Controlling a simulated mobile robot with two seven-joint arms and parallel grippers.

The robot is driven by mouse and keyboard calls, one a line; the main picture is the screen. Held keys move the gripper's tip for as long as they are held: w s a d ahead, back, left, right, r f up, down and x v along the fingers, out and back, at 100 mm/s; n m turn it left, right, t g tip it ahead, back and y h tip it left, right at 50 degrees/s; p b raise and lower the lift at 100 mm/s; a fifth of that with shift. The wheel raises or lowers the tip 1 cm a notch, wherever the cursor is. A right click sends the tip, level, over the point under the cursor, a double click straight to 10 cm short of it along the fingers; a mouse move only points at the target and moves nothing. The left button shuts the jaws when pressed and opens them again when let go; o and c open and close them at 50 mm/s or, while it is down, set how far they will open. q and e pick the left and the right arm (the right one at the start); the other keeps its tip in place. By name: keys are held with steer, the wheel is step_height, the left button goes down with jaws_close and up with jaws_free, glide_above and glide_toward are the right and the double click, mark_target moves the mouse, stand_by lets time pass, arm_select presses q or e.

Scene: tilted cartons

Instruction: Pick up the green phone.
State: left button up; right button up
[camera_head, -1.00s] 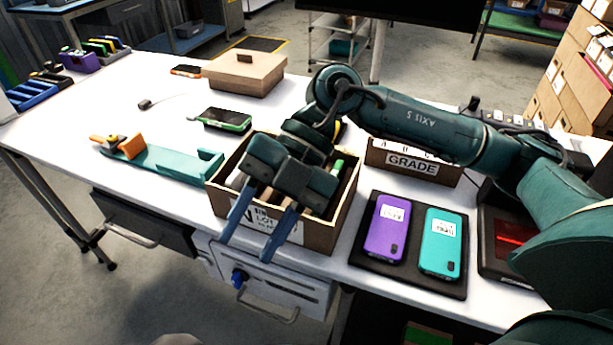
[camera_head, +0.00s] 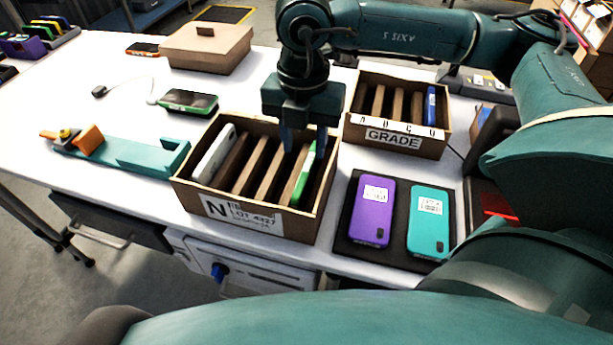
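A green phone (camera_head: 302,178) stands on edge in a right-hand slot of the near cardboard carton (camera_head: 258,222). It leans a little, and its lower part is hidden in the slot. My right gripper (camera_head: 304,142) points down over that carton. Its two blue fingers are apart, just above and around the phone's top end; I cannot tell whether they touch it. A second phone with a green edge and dark screen (camera_head: 188,101) lies flat on the table behind the carton. My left gripper is not in view.
A white phone (camera_head: 213,153) stands in the carton's left slot, with brown dividers between. The GRADE carton (camera_head: 393,138) holds a blue phone (camera_head: 431,105). Purple (camera_head: 373,212) and teal (camera_head: 428,221) phones lie on a dark mat (camera_head: 345,247). A teal holder (camera_head: 130,153) is left.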

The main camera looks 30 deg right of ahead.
mark_target(307, 166)
steer(key=shift+s+d+f+p, duration=0.1)
steer(key=shift+f+p, duration=0.15)
steer(key=shift+f, duration=1.15)
steer(key=shift+s+d+f+p, duration=0.1)
steer(key=shift+f+p, duration=0.1)
steer(key=shift+f, duration=1.15)
steer(key=shift+c, duration=0.2)
jaws_close()
